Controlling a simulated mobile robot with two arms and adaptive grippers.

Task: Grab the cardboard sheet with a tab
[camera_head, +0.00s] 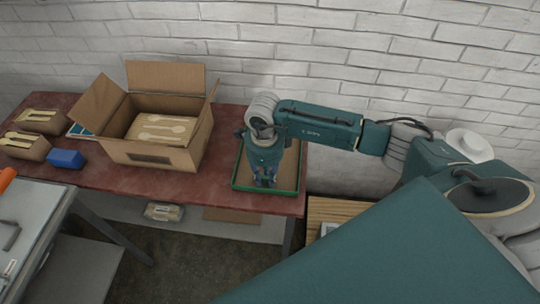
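A green-rimmed tray (236,182) stands at the right end of the red table. Its floor is brown, like cardboard, but I cannot make out a separate sheet or a tab. My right gripper (265,182) points down over the tray and hides much of its middle. Its fingers are too small to tell whether they are apart or hold anything. An open cardboard box (185,158) stands left of the tray, with a pale sheet bearing spoon shapes (162,128) inside it. My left gripper is out of view.
Small boxes with wooden cutlery (30,147) and a blue block (66,159) sit at the table's left. A grey bench (30,215) stands at the front left. A flat brown piece (231,215) lies on the lower shelf. A brick wall (330,60) closes the back.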

